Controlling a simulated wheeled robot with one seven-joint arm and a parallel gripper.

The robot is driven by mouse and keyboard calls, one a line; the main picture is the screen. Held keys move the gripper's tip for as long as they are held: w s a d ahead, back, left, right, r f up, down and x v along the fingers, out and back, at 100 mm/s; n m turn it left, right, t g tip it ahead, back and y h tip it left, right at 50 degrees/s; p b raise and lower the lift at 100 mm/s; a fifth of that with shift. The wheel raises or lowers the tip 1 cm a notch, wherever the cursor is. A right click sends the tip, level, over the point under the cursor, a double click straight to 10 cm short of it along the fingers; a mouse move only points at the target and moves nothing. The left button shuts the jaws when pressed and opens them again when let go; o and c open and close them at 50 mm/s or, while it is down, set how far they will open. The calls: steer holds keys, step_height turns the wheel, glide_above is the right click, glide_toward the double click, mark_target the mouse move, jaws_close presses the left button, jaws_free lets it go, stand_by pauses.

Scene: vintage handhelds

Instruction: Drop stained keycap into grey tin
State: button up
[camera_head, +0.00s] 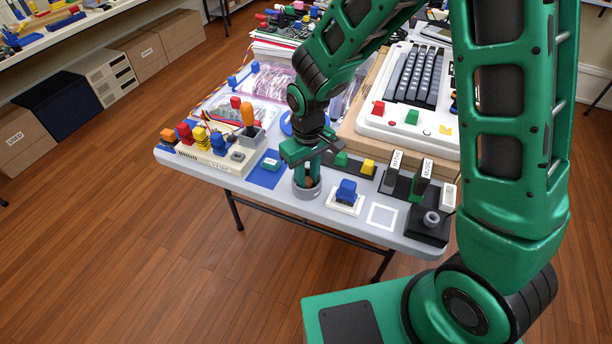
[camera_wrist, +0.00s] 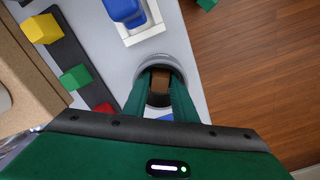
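The grey tin (camera_head: 306,193) is a round, open cup near the front edge of the table. In the wrist view its rim (camera_wrist: 143,62) surrounds my fingertips. My gripper (camera_head: 307,180) points down with its fingertips at the tin's mouth. The stained keycap (camera_wrist: 160,81), a small brown block, sits between the two green fingers (camera_wrist: 161,86), which appear closed on its sides. Only a little brown of the keycap (camera_head: 308,182) shows in the head view. The tin's floor is mostly hidden by the fingers and keycap.
A blue keycap on a white stand (camera_head: 345,195) is close to the right of the tin. A blue mat (camera_head: 265,172) lies to its left. A dark strip with green and yellow keycaps (camera_head: 350,165) lies behind. A white outlined square (camera_head: 382,216) is empty.

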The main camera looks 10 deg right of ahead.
steer(key=o, duration=0.4)
steer(key=shift+o, duration=0.2)
steer(key=shift+r, duration=0.15)
steer(key=shift+w+r, duration=0.1)
steer(key=shift+r, duration=0.2)
step_height(320, 180, up, 10)
steer(key=shift+f, duration=0.1)
